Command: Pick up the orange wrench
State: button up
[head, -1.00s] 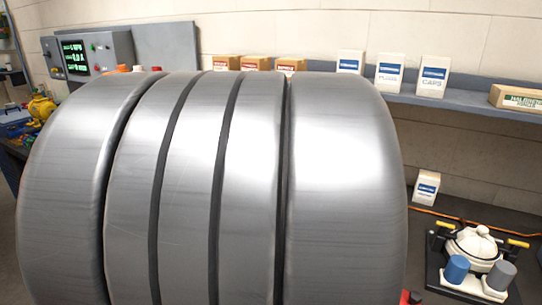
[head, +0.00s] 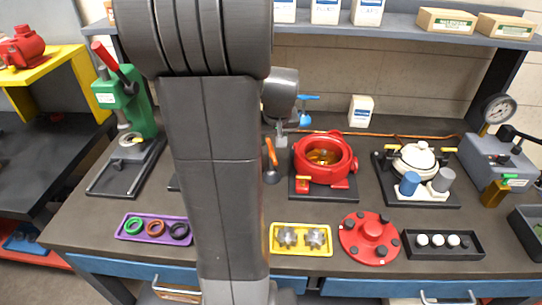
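A narrow orange piece (head: 271,152) shows in the head view just right of my large dark arm, above a dark rounded end. It may be the orange wrench, but too little of it shows to be sure. My arm runs up the middle of the view and hides the bench behind it. I cannot make out my gripper's fingers.
Right of my arm are a red round housing (head: 323,160), a yellow tray (head: 301,250), a red flange (head: 369,239) and a white-lidded unit (head: 414,160). At left are a green press (head: 126,105) and a purple tray (head: 130,235). Bare bench lies between them.

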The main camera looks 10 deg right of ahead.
aim_at(272, 149)
jog(key=shift+s+p+x, duration=0.15)
jog(key=shift+p+x, duration=0.2)
jog(key=shift+x, duration=1.2)
jog(key=shift+s+p+x, duration=0.1)
jog(key=shift+p+x, duration=0.2)
jog(key=shift+x, duration=1.2)
jog(key=shift+f, duration=0.1)
grip_shut()
